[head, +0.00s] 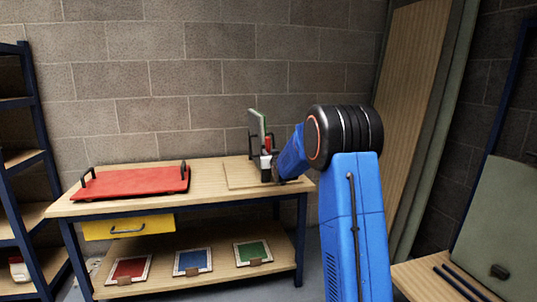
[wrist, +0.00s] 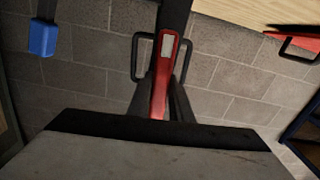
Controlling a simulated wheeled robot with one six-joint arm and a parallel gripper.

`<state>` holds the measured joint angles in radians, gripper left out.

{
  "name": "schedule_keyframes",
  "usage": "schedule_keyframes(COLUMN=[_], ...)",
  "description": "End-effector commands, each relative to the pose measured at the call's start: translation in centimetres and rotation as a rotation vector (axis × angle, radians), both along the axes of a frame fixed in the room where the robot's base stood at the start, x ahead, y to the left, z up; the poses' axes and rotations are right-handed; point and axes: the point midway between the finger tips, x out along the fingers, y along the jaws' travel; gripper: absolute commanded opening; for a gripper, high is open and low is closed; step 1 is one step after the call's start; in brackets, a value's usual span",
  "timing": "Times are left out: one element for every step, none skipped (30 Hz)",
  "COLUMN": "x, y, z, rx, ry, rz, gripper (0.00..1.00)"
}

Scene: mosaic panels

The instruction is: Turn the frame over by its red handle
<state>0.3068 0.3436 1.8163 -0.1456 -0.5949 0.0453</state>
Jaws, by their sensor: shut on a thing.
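In the wrist view the red handle (wrist: 163,72) runs down between the dark fingers of my gripper (wrist: 162,105). The handle's lower end is hidden. A grey surface with a black edge fills the bottom of that view; I cannot tell for sure which part it is.
A red tray (head: 130,182) with black handles lies on the left of the workbench (head: 208,173). A pale board (head: 240,182) lies under the frame. A yellow drawer (head: 128,227) and several coloured panels are below. A blue shelf stands left; a wooden panel leans right.

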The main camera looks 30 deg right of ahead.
Motion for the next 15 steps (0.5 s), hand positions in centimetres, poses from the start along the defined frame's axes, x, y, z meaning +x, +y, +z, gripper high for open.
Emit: schedule_keyframes(x=[-0.07,-0.07,-0.07,-0.07,-0.07,-0.07,-0.07,-0.07,-0.07,-0.07,-0.07,-0.06,-0.06,-0.06,-0.06], y=[-0.02,-0.02,-0.02,-0.02,-0.02,-0.02,-0.02,-0.02,-0.02,-0.02,-0.02,-0.01,-0.01,-0.01,-0.01], z=[-0.41,-0.41,-0.41,-0.42,-0.42,-0.42,-0.43,-0.43,-0.43,-0.43,-0.43,-0.44,-0.44,-0.44,-0.44], rx=[0.023,0.038,0.057,0.072,0.086,0.106,0.12,0.135,0.156,0.169,0.184,0.203,0.218,0.233,0.252], ry=[0.002,-0.001,-0.006,-0.009,-0.013,-0.017,-0.02,-0.024,-0.029,-0.032,-0.035,-0.04,-0.042,-0.045,-0.05], rz=[-0.001,0.0,0.0,0.0,0.0,0.0,0.0,-0.001,-0.001,-0.001,-0.001,-0.001,-0.001,-0.001,-0.001], gripper=[0.0,0.0,0.0,0.0,0.0,0.0,0.0,0.0,0.0,0.0,0.0,0.0,0.0,0.0,0.0])
